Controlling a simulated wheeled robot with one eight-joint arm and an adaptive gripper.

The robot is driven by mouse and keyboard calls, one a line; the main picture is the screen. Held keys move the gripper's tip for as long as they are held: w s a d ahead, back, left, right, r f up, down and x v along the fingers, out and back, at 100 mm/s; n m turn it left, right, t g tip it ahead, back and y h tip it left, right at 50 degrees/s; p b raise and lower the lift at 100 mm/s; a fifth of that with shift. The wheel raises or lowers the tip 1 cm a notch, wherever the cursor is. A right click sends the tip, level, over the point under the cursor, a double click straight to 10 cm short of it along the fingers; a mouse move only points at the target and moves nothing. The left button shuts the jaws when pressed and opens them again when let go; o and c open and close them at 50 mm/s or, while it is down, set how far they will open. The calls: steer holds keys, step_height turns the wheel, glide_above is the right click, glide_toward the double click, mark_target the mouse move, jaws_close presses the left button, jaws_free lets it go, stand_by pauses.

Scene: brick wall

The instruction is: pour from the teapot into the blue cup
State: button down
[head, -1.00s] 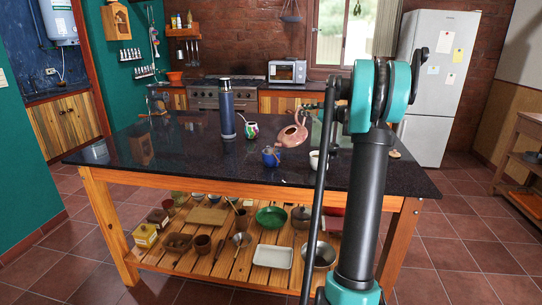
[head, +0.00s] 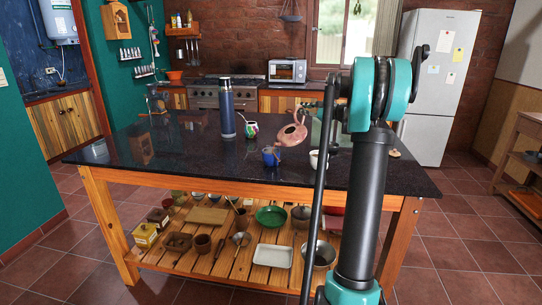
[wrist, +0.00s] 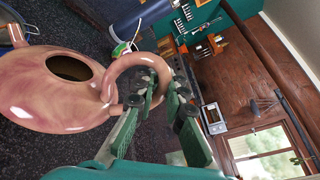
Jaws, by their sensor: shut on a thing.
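The pinkish-brown teapot (head: 292,134) is held in the air above the dark table, tilted with its spout side down and left, close above the blue cup. In the wrist view its round body (wrist: 40,100) has an open, dark top, and its loop handle lies between my fingers. My gripper (wrist: 150,98) is shut on that handle. In the head view my arm partly hides the gripper. The blue cup (head: 270,156) stands upright on the table, just below and left of the teapot; its inside cannot be made out. No stream of liquid is visible.
A tall dark blue flask (head: 227,110) and a patterned cup with a straw (head: 251,130) stand left of the teapot. The left part of the table (head: 180,165) is mostly clear.

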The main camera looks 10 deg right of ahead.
steer(key=shift+s+a+r+n+p, duration=0.35)
steer(key=shift+s+a+r+p, duration=0.1)
steer(key=shift+a, duration=0.3)
steer(key=shift+s+a+r+n+p, duration=0.35)
steer(key=shift+a+r, duration=0.1)
steer(key=shift+a, duration=0.25)
stand_by(2.2)
steer(key=shift+w, duration=0.1)
steer(key=w+d+f+m+y+b, duration=0.1)
steer(key=w+d+f+m+b, duration=0.2)
steer(key=w+d+f+m, duration=0.3)
steer(key=shift+d+f+t+b, duration=0.4)
steer(key=shift+d+f, duration=2.05)
steer(key=shift+d, duration=0.15)
steer(key=shift+r, duration=0.1)
